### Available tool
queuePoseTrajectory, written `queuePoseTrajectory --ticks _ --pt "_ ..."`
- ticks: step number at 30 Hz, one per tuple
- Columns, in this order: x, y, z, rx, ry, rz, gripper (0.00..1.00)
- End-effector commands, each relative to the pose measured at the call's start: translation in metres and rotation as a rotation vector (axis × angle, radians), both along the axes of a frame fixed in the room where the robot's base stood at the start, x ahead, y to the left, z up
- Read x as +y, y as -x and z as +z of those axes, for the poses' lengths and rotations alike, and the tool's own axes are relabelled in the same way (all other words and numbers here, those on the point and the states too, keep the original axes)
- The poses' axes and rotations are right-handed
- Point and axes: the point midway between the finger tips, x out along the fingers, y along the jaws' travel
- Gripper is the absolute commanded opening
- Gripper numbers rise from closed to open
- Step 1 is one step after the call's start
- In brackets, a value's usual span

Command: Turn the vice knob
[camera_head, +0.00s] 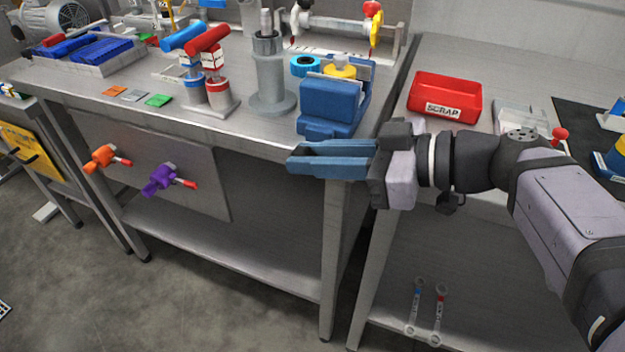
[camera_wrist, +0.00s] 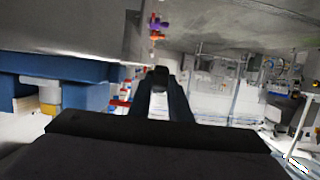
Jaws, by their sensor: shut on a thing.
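The blue vice (camera_head: 328,106) stands at the right front corner of the left bench, its body also at the left of the wrist view (camera_wrist: 60,68). My gripper (camera_head: 292,160) lies level across the front of the vice, just past the bench edge, with its blue fingers pointing left. In the wrist view the dark fingers (camera_wrist: 163,76) come close together at the tips. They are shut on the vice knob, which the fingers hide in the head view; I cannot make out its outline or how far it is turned.
A yellow piece (camera_head: 340,68) sits at the vice jaws, with a blue ring (camera_head: 305,66) beside it. A grey cylinder stand (camera_head: 270,85) is left of the vice. A red SCRAP bin (camera_head: 446,97) stands on the right bench. Orange (camera_head: 103,157) and purple (camera_head: 162,180) valves are on the panel below.

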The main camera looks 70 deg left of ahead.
Motion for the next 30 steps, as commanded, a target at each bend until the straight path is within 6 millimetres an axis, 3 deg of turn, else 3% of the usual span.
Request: queuePoseTrajectory --ticks 1,26,27,29,30 --pt "-0.0003 -0.0008 -0.0075 0.009 -0.012 0.000 0.00" --pt "-0.0006 -0.0006 -0.0018 0.065 -0.062 0.000 0.00" --pt "-0.0006 -0.0006 -0.0018 0.065 -0.062 0.000 0.22" --pt "-0.0006 -0.0006 -0.0019 0.065 -0.062 0.000 0.36" --pt "-0.0006 -0.0006 -0.0018 0.065 -0.062 0.000 0.36"
